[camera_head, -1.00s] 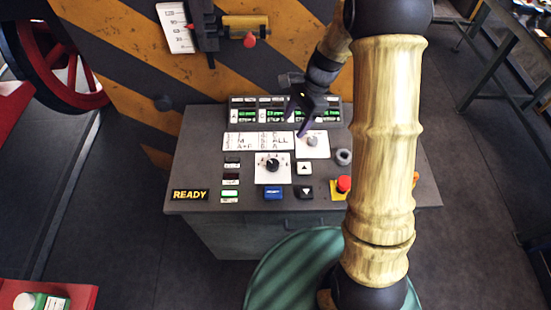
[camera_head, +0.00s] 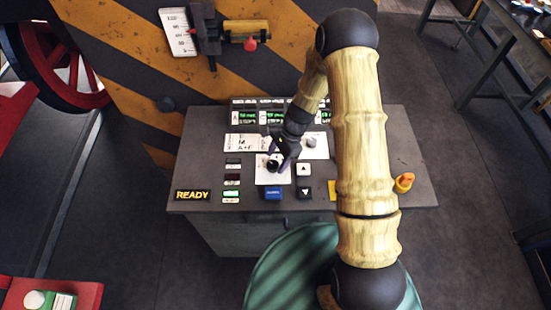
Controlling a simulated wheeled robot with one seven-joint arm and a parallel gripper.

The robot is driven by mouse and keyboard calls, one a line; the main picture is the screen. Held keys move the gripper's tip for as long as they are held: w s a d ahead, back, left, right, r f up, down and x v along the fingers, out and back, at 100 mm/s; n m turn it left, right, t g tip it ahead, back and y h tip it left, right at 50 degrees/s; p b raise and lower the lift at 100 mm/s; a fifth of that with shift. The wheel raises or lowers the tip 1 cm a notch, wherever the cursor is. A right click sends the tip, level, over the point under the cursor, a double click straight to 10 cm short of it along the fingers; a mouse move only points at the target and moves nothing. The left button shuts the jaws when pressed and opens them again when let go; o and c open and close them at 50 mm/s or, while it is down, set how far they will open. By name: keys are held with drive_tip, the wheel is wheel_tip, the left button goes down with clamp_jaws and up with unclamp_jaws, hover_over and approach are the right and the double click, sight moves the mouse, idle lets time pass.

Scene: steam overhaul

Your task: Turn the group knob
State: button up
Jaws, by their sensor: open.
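The group knob (camera_head: 272,166) is a small black dial on a white square plate (camera_head: 267,181) in the middle of the grey control desk. My gripper (camera_head: 279,160) is right at the knob, reaching down from the upper right. Its dark fingers are open and seem to be around or just beside the knob; contact cannot be told. The knob's top and its pointer are partly hidden by the gripper.
Up and down arrow buttons (camera_head: 304,180) and a blue button (camera_head: 273,193) lie close by the knob. A second knob (camera_head: 312,143) sits on a white plate behind. Green displays (camera_head: 246,117) line the back. An orange part (camera_head: 404,181) stands at the desk's right.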

drive_tip(key=shift+s+a+f, duration=0.1)
drive_tip(key=shift+a+f, duration=0.15)
drive_tip(key=shift+f, duration=0.45)
drive_tip(key=c, duration=1)
drive_tip(key=shift+n, duration=0.3)
drive_tip(key=n, duration=0.2)
drive_tip(key=n+g+h, duration=0.1)
drive_tip(key=shift+w+a+n, duration=0.15)
drive_tip(key=shift+w+n, duration=0.05)
drive_tip(key=shift+n, duration=0.2)
drive_tip(key=shift+n+g+h+b, duration=0.3)
drive_tip(key=shift+n+b, duration=0.15)
drive_tip(key=shift+n, duration=0.35)
drive_tip(key=shift+s, duration=0.1)
